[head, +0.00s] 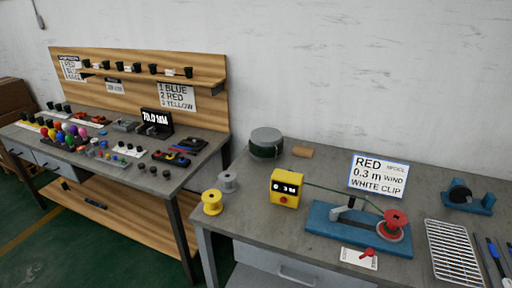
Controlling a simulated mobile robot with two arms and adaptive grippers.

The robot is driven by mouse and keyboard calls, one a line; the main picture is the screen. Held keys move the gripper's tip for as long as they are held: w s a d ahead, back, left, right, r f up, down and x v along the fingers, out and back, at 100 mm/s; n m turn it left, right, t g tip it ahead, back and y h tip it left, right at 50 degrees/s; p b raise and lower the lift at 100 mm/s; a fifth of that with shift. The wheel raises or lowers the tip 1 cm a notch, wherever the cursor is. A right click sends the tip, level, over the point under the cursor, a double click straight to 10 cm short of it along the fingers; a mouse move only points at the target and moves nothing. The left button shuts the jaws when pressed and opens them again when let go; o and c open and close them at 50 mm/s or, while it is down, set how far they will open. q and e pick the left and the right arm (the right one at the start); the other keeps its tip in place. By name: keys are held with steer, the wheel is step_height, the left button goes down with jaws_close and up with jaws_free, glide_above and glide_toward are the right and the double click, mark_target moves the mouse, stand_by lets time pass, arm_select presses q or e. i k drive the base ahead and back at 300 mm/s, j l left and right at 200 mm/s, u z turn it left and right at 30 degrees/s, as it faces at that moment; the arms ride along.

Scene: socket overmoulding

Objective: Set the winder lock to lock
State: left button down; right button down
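The winder has a blue base (330,222) and stands on the right-hand grey table, with a red spool (395,221) at its right end. In front of it lies a white label plate (352,258) with a small red lever (368,252), which looks like the winder lock. The plate's lettering is too small to read, so I cannot tell which setting the lever is at. A dark green wire runs from a yellow counter box (284,187) with a small lit display to the red spool. Neither of my grippers shows in the head view.
A sign (379,176) reads RED 0.3 m WIND WHITE CLIP. A wire rack (453,253) and pen-like tools stand right of the winder. A dark drum (266,143), a yellow spool (212,203) and a grey spool (228,182) stand left. Another bench (150,180) holds many small parts.

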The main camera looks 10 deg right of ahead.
mark_target(370, 252)
steer(key=z, duration=1.35)
